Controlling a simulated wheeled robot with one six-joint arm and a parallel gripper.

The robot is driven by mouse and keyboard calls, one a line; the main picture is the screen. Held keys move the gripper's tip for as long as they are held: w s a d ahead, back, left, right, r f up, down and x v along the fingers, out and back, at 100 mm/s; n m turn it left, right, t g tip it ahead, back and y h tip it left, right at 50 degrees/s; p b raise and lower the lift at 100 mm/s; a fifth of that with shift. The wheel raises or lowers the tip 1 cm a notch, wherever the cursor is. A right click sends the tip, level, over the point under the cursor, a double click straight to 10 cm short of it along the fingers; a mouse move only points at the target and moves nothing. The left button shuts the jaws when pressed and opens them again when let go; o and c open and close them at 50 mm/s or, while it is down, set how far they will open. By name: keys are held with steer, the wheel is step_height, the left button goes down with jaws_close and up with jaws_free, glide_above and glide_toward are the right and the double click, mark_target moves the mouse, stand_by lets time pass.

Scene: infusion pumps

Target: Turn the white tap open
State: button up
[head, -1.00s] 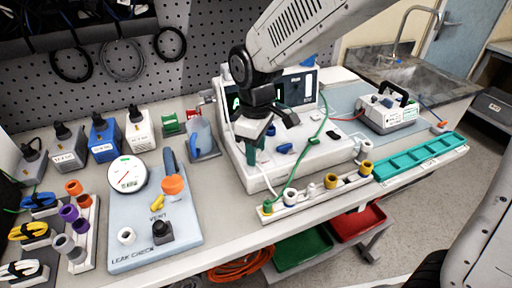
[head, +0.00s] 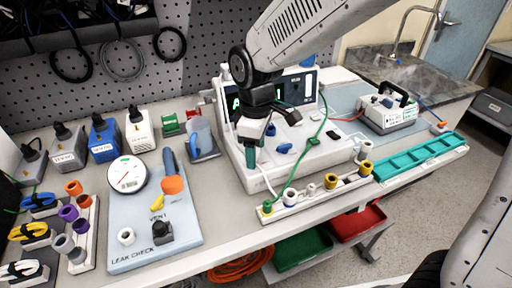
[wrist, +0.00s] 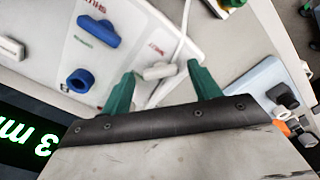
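The white tap (wrist: 159,71) is a small lever handle on the pale pump housing (head: 306,158). In the wrist view it lies between the two green fingertips of my gripper (wrist: 163,82), with small gaps seeming to show on both sides. My gripper is open. In the head view my gripper (head: 254,153) hangs over the front left of the pump, and it hides the white tap there. A blue tap (wrist: 98,30) and a round blue knob (wrist: 80,80) sit beside it on the same face; the blue tap also shows in the head view (head: 284,148).
A rail with coloured ports (head: 310,195) runs along the front, with a green tube (head: 308,148) arching above it. A white tube (wrist: 184,30) passes close to the white tap. The leak check board (head: 187,235) with a gauge lies to the left.

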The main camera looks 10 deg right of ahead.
step_height(320, 180, up, 8)
steer(key=shift+f, duration=0.1)
stand_by(0.5)
